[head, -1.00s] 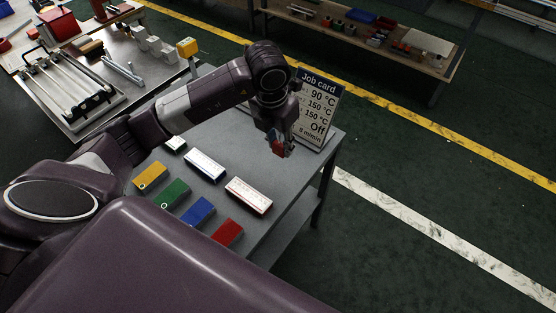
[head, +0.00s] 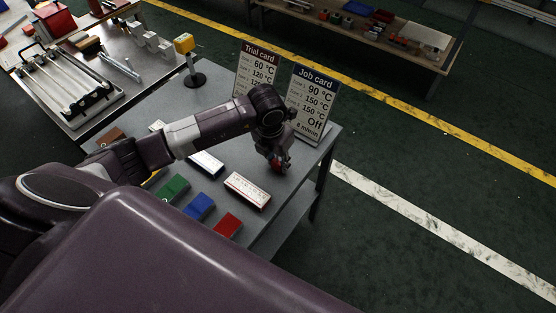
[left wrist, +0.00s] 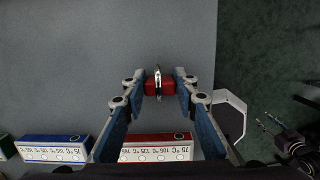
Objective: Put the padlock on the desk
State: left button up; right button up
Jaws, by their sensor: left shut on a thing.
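The padlock, a small red body with a metal shackle, is between the fingertips of my left gripper (head: 279,164). In the left wrist view the padlock (left wrist: 160,89) sits between the blue-padded fingers, which are shut on it. The grey desk (head: 217,98) is beneath; it also shows in the left wrist view (left wrist: 75,65). The padlock is low over the desk's right part, in front of the Job card. I cannot tell whether it touches the desk top.
A Job card (head: 313,98) and a Trial card (head: 258,68) stand at the desk's back. A white-topped red box (head: 247,190), a green block (head: 173,187), a blue block (head: 199,206) and a red block (head: 228,224) lie nearer. The desk's right edge is close.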

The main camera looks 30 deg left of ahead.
pick_arm(q)
jog(key=o, duration=0.9)
jog(key=shift+f, duration=0.1)
jog(key=shift+o, duration=0.2)
jog(key=shift+r, duration=0.65)
notch_tip(320, 180, up, 11)
jog(key=s+b, duration=0.2)
jog(key=shift+a, duration=0.15)
jog(key=shift+f, duration=0.1)
